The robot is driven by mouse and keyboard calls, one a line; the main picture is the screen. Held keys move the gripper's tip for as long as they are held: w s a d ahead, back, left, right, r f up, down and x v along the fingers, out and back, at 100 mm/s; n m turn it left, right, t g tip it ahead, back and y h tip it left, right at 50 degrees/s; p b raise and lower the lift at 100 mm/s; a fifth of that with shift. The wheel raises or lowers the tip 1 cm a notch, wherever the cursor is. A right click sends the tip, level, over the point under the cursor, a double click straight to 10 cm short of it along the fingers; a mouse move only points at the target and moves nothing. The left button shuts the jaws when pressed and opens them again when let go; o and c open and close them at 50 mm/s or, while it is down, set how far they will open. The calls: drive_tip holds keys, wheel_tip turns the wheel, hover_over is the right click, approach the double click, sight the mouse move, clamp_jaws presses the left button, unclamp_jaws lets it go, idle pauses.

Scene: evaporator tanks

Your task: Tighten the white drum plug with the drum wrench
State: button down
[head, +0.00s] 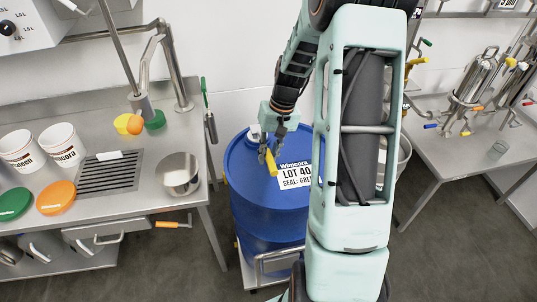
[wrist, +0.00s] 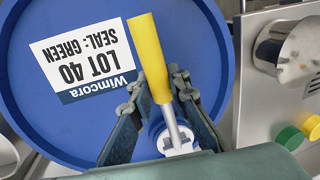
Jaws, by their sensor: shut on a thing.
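The drum wrench has a yellow handle (wrist: 148,55) and a metal shaft. My gripper (wrist: 160,88) is shut on it, with a finger on each side. The yellow handle also shows in the head view (head: 271,163), below my gripper (head: 267,147), over the drum lid. The wrench's metal end reaches a pale, round fitting (wrist: 157,131) near the rim of the blue drum (head: 262,217), apparently the white plug. The fitting is partly hidden by the wrench and my gripper; I cannot tell whether the wrench is fully seated. The drum label (wrist: 85,55) reads "LOT 40 SEAL: GREEN".
A steel counter (head: 110,185) at left holds white buckets (head: 62,146), green and orange lids, a steel pot (head: 180,174) and yellow and green caps. Another steel table (head: 468,130) with tools stands at right. The drum stands between them.

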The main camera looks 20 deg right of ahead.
drive_tip(key=shift+w+a+m, duration=0.15)
drive_tip(key=shift+a+m, duration=0.45)
drive_tip(key=shift+a, duration=0.1)
drive_tip(key=shift+w+a+m, duration=0.25)
drive_tip(key=shift+a+m, duration=0.35)
drive_tip(key=shift+a, duration=0.15)
drive_tip(key=shift+w+a, duration=0.1)
drive_tip(key=shift+a, duration=0.2)
drive_tip(key=shift+w+a+m+t, duration=0.2)
drive_tip(key=shift+a+m+t, duration=0.15)
drive_tip(key=shift+m, duration=0.25)
drive_tip(key=shift+a, duration=0.15)
drive_tip(key=shift+w+a+m, duration=0.4)
drive_tip(key=shift+a+m, duration=0.2)
